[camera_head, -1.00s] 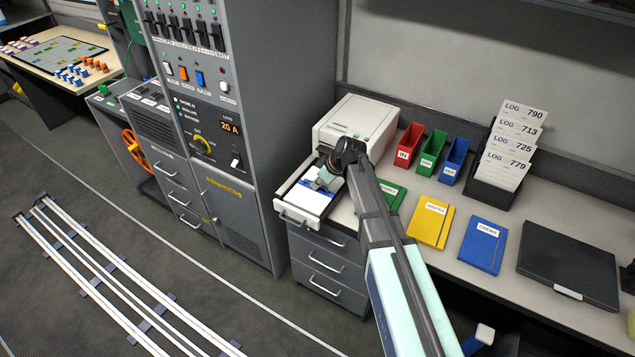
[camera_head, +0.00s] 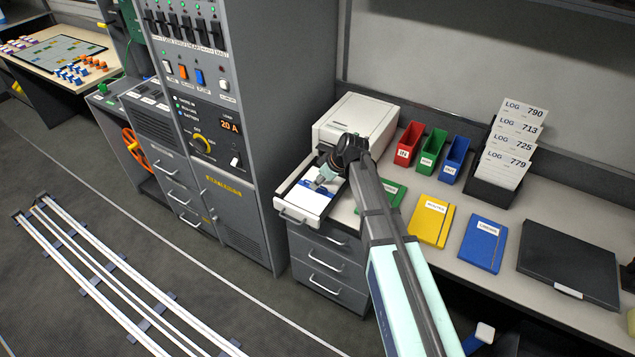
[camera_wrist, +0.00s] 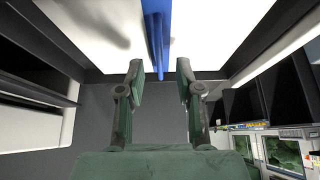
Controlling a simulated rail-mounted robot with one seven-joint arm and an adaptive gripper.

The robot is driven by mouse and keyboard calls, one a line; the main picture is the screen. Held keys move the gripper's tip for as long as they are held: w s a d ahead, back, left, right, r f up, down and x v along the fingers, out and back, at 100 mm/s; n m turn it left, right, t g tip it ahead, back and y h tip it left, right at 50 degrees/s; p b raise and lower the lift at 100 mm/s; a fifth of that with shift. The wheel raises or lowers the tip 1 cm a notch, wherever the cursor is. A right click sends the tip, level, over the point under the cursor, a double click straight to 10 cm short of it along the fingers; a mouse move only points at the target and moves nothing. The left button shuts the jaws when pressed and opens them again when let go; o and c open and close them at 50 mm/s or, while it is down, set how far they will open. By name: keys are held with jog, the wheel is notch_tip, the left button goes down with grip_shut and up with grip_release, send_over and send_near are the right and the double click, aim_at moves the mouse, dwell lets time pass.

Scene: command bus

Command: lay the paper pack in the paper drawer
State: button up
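The paper pack (camera_head: 302,201) is white with a blue band and lies flat inside the pulled-out paper drawer (camera_head: 290,212) of the white printer (camera_head: 352,128). My gripper (camera_head: 319,183) is over the pack, close to its blue band. In the wrist view, my gripper's two fingers (camera_wrist: 159,66) are apart with a clear gap between them. The pack (camera_wrist: 95,25) and its blue band (camera_wrist: 156,30) show beyond the fingertips, and the fingers do not appear to grip it. The arm and gripper hide the rear part of the pack.
Red, green and blue bins (camera_head: 432,152) stand right of the printer. A green folder (camera_head: 392,192), yellow folder (camera_head: 431,220) and blue folder (camera_head: 483,243) lie on the desk. A tall grey cabinet (camera_head: 235,200) stands close to the drawer's left.

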jog(key=v, duration=1)
jog(key=shift+r, duration=0.35)
jog(key=shift+s+d, duration=0.1)
